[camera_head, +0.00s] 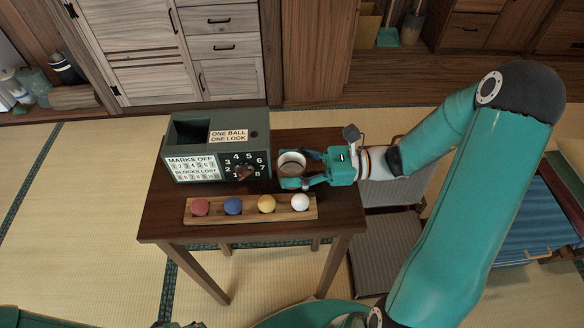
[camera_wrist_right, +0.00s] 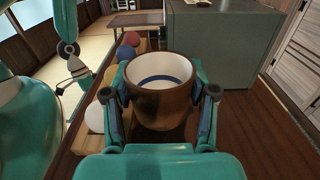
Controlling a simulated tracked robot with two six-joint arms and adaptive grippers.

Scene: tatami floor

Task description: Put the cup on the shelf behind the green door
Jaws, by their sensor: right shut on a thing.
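The cup (camera_head: 291,167) is brown outside and white inside, with a blue ring showing inside it in the right wrist view (camera_wrist_right: 160,106). It is upright at the right side of the small dark table (camera_head: 163,225). My right gripper (camera_head: 291,180) is shut around it, with a finger on each side (camera_wrist_right: 160,112). I cannot tell whether the cup touches the table. No green door is plain to see; a grey-green box (camera_head: 262,132) stands just left of the cup.
The box has signs and a dial (camera_head: 243,172) in front and an opening on top. A wooden rack (camera_head: 250,216) with red, blue, yellow and white balls lies along the table's front. Pale cabinets (camera_head: 150,50) stand behind.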

